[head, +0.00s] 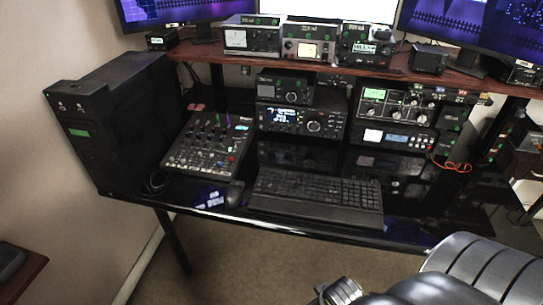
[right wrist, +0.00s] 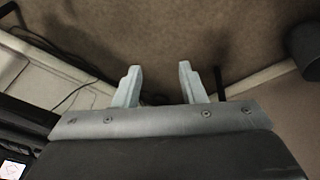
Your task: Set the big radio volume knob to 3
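A black radio (head: 301,119) with a lit blue-white display stands in the middle of the desk, behind the keyboard. A round knob (head: 313,126) shows on its front, right of the display. Its markings are too small to read, so I cannot tell its setting. My right gripper (right wrist: 158,84) shows in the right wrist view, with its two pale fingers apart and nothing between them. It points at brown carpet, away from the radio. My left gripper is in neither view.
A keyboard (head: 316,191) and mouse (head: 235,194) lie in front of the radio. A mixer (head: 210,146) stands left of it, and stacked units with knobs (head: 398,112) stand right. A shelf (head: 300,59) overhangs behind. My grey arm parts fill the lower right.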

